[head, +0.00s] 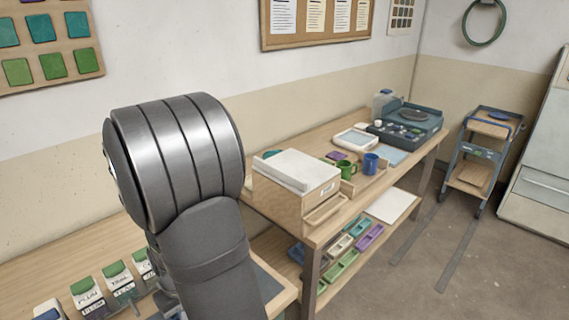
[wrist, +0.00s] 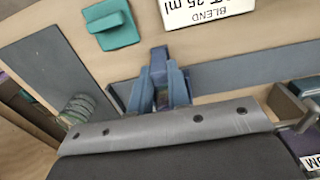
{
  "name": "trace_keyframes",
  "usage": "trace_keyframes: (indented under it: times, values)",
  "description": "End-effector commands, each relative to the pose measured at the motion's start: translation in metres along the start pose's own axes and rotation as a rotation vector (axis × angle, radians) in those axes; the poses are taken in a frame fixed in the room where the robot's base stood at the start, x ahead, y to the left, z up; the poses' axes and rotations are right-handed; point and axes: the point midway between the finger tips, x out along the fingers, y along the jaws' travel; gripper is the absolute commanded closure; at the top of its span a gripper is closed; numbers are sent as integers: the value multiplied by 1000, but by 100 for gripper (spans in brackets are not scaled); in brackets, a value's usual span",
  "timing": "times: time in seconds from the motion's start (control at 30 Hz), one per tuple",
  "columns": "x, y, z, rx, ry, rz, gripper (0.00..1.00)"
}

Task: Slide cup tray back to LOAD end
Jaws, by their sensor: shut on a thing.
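My gripper (wrist: 160,80) shows in the wrist view with its blue fingers close together over a grey-blue strip (wrist: 240,70). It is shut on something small. The held part is mostly hidden between the fingers and looks like part of the cup tray, but I cannot see the tray clearly. In the head view my arm hides the gripper and whatever it holds. I cannot make out a LOAD mark in either view.
Labelled glaze buckets (head: 90,294) with green tops stand at lower left. A teal block (wrist: 110,24) and a BLEND card (wrist: 205,10) lie beside the strip. On the right bench are a white-topped box (head: 297,170), a green mug (head: 346,169) and a blue mug (head: 370,163).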

Motion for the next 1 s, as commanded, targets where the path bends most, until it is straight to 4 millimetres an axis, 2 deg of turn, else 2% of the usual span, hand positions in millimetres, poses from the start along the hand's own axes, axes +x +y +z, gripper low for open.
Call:
trace_keyframes:
  times: [0.6, 1.0]
  values:
    - [-1, 44, -2, 2, 5, 1, 100]
    - [-1, 49, -2, 0, 6, 1, 100]
